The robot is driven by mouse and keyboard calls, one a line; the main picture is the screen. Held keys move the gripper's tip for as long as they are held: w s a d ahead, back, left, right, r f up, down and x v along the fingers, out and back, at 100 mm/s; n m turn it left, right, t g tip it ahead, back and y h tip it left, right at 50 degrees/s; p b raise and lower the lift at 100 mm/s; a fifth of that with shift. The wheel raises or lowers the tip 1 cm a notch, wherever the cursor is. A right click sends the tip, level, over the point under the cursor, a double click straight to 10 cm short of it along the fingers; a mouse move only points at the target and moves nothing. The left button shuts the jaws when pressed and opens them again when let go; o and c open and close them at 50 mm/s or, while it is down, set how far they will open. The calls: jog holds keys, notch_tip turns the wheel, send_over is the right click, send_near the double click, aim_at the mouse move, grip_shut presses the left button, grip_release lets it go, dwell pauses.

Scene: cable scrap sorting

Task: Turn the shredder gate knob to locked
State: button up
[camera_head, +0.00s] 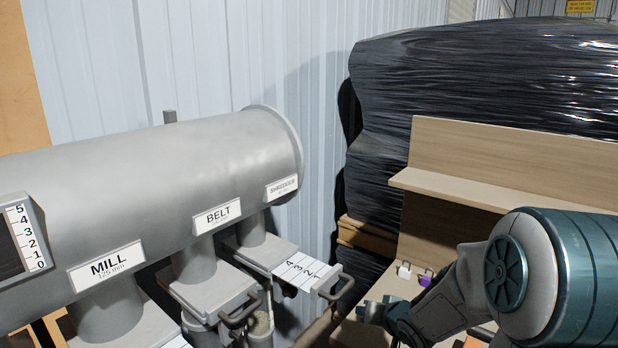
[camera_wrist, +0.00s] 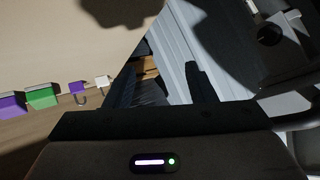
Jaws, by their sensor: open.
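The shredder gate (camera_head: 300,269) is a pale slide plate with a number scale and a grey handle (camera_head: 338,286). It sticks out under the duct stub labelled SHREDDER (camera_head: 282,187). A small dark knob (camera_head: 287,289) sits by the plate's lower edge; its lock setting cannot be read. A dark round knob-like part (camera_wrist: 270,35) shows at the upper right of the wrist view. My gripper's dark body (camera_wrist: 160,125) fills the bottom of the wrist view, apart from that part. It is open, and nothing is seen held; the fingertips are not clear.
The grey duct (camera_head: 150,185) carries BELT and MILL gates to the left, with handles jutting out. A wooden shelf (camera_head: 510,170) and black-wrapped bales (camera_head: 480,80) stand at right. Small purple (camera_wrist: 77,87), white (camera_wrist: 102,81) and green (camera_wrist: 41,96) items line a ledge.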

jog(key=s+r+n+g+h, duration=0.1)
jog(key=s+r+g, duration=0.2)
jog(key=s, duration=1)
jog(key=s+r+g+h, duration=0.1)
jog(key=s+r+g, duration=0.3)
jog(key=s, duration=0.9)
jog(key=shift+a+r+n+h, duration=0.25)
jog(key=shift+r+n+h, duration=0.15)
jog(key=shift+r, duration=0.4)
